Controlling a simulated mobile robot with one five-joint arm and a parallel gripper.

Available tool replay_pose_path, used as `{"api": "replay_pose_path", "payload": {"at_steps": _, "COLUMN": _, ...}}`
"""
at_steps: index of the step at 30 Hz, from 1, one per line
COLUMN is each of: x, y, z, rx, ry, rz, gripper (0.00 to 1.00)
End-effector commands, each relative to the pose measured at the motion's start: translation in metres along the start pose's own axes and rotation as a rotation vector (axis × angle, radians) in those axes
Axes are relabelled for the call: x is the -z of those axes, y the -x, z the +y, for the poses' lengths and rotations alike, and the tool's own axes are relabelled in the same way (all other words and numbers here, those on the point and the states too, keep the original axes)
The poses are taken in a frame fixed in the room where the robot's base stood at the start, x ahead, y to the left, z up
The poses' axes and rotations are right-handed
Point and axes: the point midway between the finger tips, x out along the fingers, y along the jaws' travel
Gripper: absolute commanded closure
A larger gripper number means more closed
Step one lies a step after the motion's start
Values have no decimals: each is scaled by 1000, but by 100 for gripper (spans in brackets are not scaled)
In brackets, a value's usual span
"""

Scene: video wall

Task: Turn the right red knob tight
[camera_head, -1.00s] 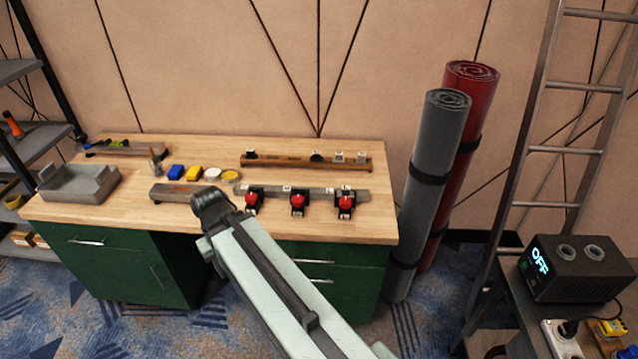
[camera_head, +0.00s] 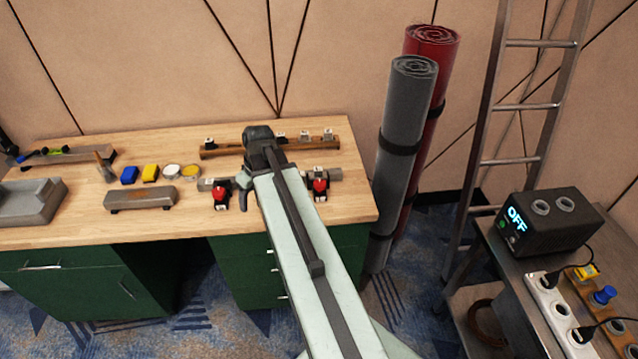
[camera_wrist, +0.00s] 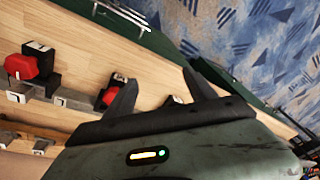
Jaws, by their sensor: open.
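The right red knob (camera_head: 320,186) sits on a black mount on a grey rail along the front of the workbench. The left red knob (camera_head: 221,194) is on the same rail, and my arm hides the middle one in the head view. My gripper (camera_wrist: 162,90) is open in the wrist view, its dark fingers spread with nothing held between them. A red knob (camera_wrist: 20,66) shows at the far left there, apart from the fingers. Another red knob (camera_wrist: 110,95) is beside the left finger, which partly covers it. I cannot tell whether they touch.
A wooden rail (camera_head: 220,151) with small labelled pieces lies behind the knobs. A grey block (camera_head: 140,200), blue and yellow boxes and a tray (camera_head: 30,203) lie to the left. Rolled mats (camera_head: 402,150) stand right of the bench (camera_head: 360,205). A side table holds a device reading OFF (camera_head: 550,220).

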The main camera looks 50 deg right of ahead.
Motion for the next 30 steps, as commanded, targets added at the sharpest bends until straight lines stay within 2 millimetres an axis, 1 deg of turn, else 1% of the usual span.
{"api": "replay_pose_path", "payload": {"at_steps": 1, "x": -8, "y": 5, "z": 54, "rx": -2, "ry": -9, "rz": 40, "gripper": 36}}
{"api": "replay_pose_path", "payload": {"at_steps": 2, "x": -14, "y": 9, "z": 79, "rx": -5, "ry": -3, "rz": 65, "gripper": 36}}
{"api": "replay_pose_path", "payload": {"at_steps": 3, "x": -24, "y": 14, "z": 112, "rx": -12, "ry": 6, "rz": 95, "gripper": 36}}
{"api": "replay_pose_path", "payload": {"at_steps": 6, "x": -52, "y": 27, "z": 178, "rx": -38, "ry": 24, "rz": 158, "gripper": 36}}
{"api": "replay_pose_path", "payload": {"at_steps": 9, "x": -74, "y": 37, "z": 220, "rx": -64, "ry": 40, "rz": 197, "gripper": 36}}
{"api": "replay_pose_path", "payload": {"at_steps": 11, "x": -83, "y": 41, "z": 234, "rx": -74, "ry": 46, "rz": 211, "gripper": 36}}
{"api": "replay_pose_path", "payload": {"at_steps": 13, "x": -88, "y": 43, "z": 242, "rx": -80, "ry": 52, "rz": 219, "gripper": 36}}
{"api": "replay_pose_path", "payload": {"at_steps": 17, "x": -89, "y": 43, "z": 244, "rx": -82, "ry": 55, "rz": 221, "gripper": 36}}
{"api": "replay_pose_path", "payload": {"at_steps": 20, "x": -88, "y": 38, "z": 244, "rx": -82, "ry": 55, "rz": 220, "gripper": 36}}
{"api": "replay_pose_path", "payload": {"at_steps": 23, "x": -86, "y": 26, "z": 244, "rx": -82, "ry": 56, "rz": 220, "gripper": 36}}
{"api": "replay_pose_path", "payload": {"at_steps": 30, "x": -78, "y": -18, "z": 248, "rx": -81, "ry": 56, "rz": 220, "gripper": 36}}
